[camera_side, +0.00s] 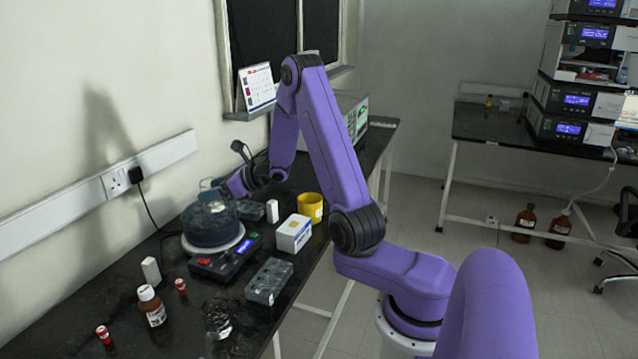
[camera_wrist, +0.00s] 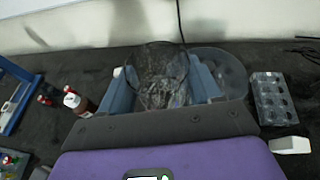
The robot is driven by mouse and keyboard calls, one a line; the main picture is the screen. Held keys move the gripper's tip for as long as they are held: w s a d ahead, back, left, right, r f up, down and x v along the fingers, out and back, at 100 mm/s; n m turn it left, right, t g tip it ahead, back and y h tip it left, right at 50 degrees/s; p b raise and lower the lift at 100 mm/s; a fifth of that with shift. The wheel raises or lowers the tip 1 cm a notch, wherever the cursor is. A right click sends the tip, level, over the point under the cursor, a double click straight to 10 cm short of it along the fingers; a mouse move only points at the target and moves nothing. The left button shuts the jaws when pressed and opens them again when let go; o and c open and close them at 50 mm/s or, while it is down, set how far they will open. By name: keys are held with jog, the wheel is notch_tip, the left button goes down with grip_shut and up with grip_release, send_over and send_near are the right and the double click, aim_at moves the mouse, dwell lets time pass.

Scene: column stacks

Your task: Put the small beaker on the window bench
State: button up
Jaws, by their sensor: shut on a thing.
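My gripper (camera_side: 214,190) is at the left of the side view, just over a round dark vessel (camera_side: 208,228) on a stirrer-like device with a white round plate. In the wrist view, my gripper's two blue-grey fingers (camera_wrist: 163,66) are shut on a clear glass beaker (camera_wrist: 162,88), which sits between them. In the side view the beaker is hard to make out against the dark vessel, and I cannot tell whether its base is inside the vessel or above it. The black window bench (camera_side: 95,305) runs along the wall below the window.
A white box (camera_side: 293,233), a yellow container (camera_side: 310,207) and a grey rack (camera_side: 269,281) stand on the bench. Near the front are a brown bottle (camera_side: 152,307), red-capped vials and another glass vessel (camera_side: 217,320). A cable hangs from the wall socket. Another bench (camera_side: 480,125) stands at the back right.

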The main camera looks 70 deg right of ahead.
jog(key=s+d+m+h, duration=0.3)
jog(key=s+d, duration=0.1)
jog(key=d, duration=0.5)
jog(key=s+d+m+h, duration=0.25)
jog(key=s+d, duration=0.25)
jog(key=d, duration=0.3)
jog(key=s+d+m+g+h, duration=0.4)
jog(key=s+d+m+h, duration=0.25)
jog(key=s+d, duration=0.8)
jog(key=shift+n, duration=0.4)
jog(key=shift+w+d+f, duration=1.1)
jog(key=shift+d+f, duration=0.65)
jog(key=shift+f, duration=0.8)
jog(key=shift+w+d+f, duration=1.15)
jog(key=shift+d+f, duration=0.65)
jog(key=shift+f, duration=0.75)
jog(key=shift+w+d+f, duration=1.1)
jog(key=shift+d+f, duration=0.65)
jog(key=shift+f, duration=2.2)
jog(key=shift+f, duration=0.15)
